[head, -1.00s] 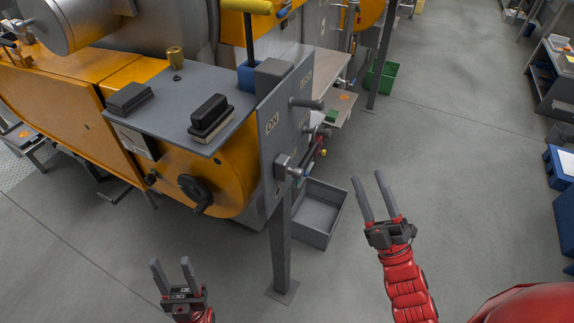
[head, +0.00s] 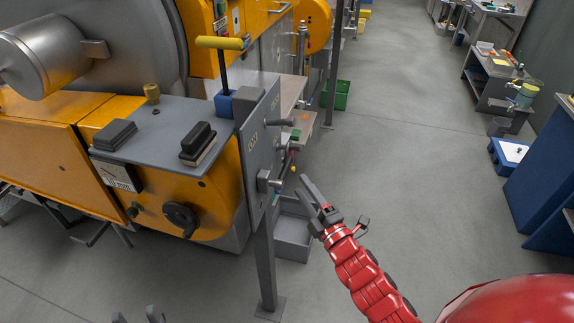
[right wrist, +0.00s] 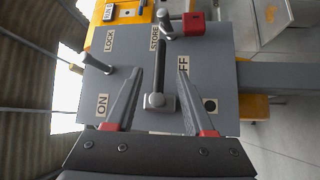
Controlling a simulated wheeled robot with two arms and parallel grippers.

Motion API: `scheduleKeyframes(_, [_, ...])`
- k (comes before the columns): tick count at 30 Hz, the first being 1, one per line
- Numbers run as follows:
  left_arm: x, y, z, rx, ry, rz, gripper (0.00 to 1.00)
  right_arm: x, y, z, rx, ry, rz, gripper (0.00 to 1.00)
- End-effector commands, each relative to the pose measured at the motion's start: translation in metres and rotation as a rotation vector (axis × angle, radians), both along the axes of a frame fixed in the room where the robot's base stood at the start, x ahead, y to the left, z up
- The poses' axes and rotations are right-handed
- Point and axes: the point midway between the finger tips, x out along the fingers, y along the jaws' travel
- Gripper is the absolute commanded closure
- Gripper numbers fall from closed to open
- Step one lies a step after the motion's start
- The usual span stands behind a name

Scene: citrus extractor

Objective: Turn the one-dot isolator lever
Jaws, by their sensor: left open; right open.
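The grey isolator panel (right wrist: 210,62) carries ON, LOCK, STORE and partly covered OFF labels. One black dot (right wrist: 209,105) is on it. Beside the dot is the isolator lever (right wrist: 160,76), a dark bar on a silver hub, pointing toward STORE in the right wrist view. Its silver hub shows on the panel in the head view (head: 268,181). My right gripper (right wrist: 160,68) is open, its fingers either side of the bar in that view; contact cannot be told. It also shows in the head view (head: 306,188). My left gripper (head: 137,314) is open at the bottom edge.
A peg (right wrist: 97,62) sticks out of the panel. A red block (right wrist: 193,23) and a second silver fitting are at its upper edge. A grey bin (head: 292,238) and a post (head: 264,265) stand below the panel.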

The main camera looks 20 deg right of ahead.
Motion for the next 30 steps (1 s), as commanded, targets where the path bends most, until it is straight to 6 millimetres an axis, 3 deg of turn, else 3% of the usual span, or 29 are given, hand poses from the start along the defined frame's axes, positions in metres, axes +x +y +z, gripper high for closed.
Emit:
scheduleKeyframes(6, [0.0, 0.0, 0.01, 0.0, 0.0, 0.0, 0.5, 0.047, 0.009, 0.009, 0.001, 0.0, 0.001, 0.47])
scheduleKeyframes(12, [0.0, 0.0, 0.016, 0.0, 0.0, 0.0, 0.5, 0.078, 0.014, 0.013, 0.0, 0.0, 0.0, 0.47])
scheduleKeyframes(18, [0.0, 0.0, 0.017, 0.0, 0.0, 0.0, 0.5, 0.089, 0.017, 0.012, 0.0, 0.002, 0.0, 0.47])
scheduleKeyframes(26, [0.0, 0.0, 0.017, 0.0, 0.0, 0.0, 0.5, 0.089, 0.017, 0.012, 0.0, 0.001, 0.0, 0.47])
scheduleKeyframes(30, [0.0, 0.0, 0.017, 0.0, 0.0, 0.0, 0.5, 0.089, 0.016, 0.012, 0.0, 0.001, 0.0, 0.72])
